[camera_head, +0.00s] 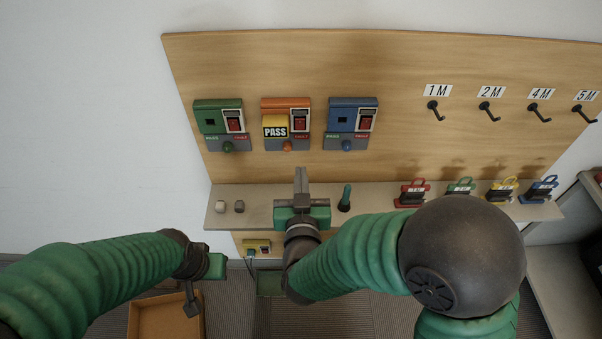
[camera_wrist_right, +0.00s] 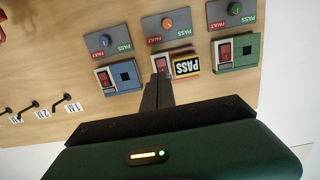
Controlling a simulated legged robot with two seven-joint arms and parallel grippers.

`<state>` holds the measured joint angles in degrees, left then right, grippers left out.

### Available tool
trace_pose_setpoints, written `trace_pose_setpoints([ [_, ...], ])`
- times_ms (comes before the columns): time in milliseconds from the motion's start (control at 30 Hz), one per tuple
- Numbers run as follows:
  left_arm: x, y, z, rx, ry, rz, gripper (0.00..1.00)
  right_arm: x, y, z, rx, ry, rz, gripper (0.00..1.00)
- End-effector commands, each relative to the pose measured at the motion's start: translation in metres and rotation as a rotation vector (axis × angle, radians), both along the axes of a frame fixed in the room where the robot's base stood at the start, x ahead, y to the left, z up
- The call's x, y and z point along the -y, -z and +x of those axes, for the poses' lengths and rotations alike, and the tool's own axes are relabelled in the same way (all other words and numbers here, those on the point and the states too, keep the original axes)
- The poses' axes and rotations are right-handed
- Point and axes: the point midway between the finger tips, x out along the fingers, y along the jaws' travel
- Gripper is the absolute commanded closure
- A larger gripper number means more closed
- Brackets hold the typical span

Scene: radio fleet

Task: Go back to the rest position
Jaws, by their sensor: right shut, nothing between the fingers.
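My right gripper (camera_head: 301,172) reaches over the shelf toward the wooden board, with its fingers together and nothing between them. In the right wrist view its shut fingers (camera_wrist_right: 160,80) point at the orange station, and that picture is upside down. My left gripper (camera_head: 191,300) hangs low at the left, over a cardboard box; its finger gap is not clear. The orange station (camera_head: 286,104) on the board carries a yellow PASS tag (camera_head: 275,126). The green station (camera_head: 212,117) is to its left and the blue station (camera_head: 347,116) to its right.
The shelf (camera_head: 260,196) holds two small cubes, a green-handled tool (camera_head: 345,198) and several coloured padlock-like items at the right. Several labelled hooks (camera_head: 436,110) stick out of the board. The open cardboard box (camera_head: 165,318) is below my left gripper.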

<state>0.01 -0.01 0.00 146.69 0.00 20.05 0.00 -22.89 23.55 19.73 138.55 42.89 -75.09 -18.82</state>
Motion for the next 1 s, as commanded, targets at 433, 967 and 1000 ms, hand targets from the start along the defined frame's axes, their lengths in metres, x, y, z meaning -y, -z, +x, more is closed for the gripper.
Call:
trace_pose_setpoints([
  [433,0.000,0.000,0.000,0.000,0.000,0.000,1.00,0.019,0.029,0.008,-0.197,-0.072,0.025,1.00],
  [967,0.000,0.000,0.000,0.000,0.000,0.000,1.00,0.191,0.133,-0.165,-1.234,0.009,-0.001,1.00],
  [1000,0.000,0.000,0.000,0.000,0.000,0.000,1.00,0.191,0.133,-0.167,-1.242,0.011,-0.001,1.00],
])
